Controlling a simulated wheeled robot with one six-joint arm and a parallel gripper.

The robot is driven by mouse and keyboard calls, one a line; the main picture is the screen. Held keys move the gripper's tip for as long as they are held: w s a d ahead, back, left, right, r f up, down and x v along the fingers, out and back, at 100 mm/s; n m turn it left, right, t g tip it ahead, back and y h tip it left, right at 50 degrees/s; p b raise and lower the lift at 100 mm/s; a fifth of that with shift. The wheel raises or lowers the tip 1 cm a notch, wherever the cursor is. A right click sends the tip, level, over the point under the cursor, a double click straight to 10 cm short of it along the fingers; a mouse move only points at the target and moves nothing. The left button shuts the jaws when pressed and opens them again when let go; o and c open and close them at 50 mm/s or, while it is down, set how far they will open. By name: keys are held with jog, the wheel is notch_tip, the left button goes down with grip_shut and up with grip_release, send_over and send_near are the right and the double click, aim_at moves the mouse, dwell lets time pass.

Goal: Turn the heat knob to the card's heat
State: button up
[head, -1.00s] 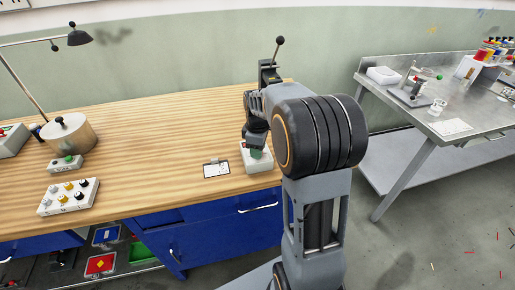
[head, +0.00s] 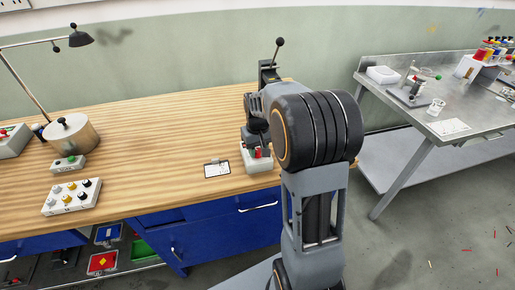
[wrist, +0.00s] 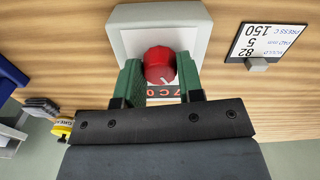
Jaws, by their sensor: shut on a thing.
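A red knob (wrist: 158,62) sits on a pale box with a white face (wrist: 190,40) in the wrist view. A short white mark shows on the knob's near side. My gripper (wrist: 160,70) has its green fingers on either side of the knob, shut on it.
A panel with several knobs (head: 70,196), a small box with a green button (head: 68,163) and a round metal pot (head: 68,135) stand on the left of the wooden bench (head: 150,150). A steel table (head: 400,100) stands at the right. The bench's middle is clear.

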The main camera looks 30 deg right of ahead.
aim_at(258, 150)
jog(key=m, duration=0.6)
jog(key=shift+p, duration=0.35)
jog(key=m, duration=0.5)
jog(key=shift+m, duration=0.4)
jog(key=o, duration=0.9)
notch_tip(258, 150, up, 14)
jog(key=shift+f+p, duration=0.1)
jog(key=shift+p, duration=0.3)
dwell(0.3)
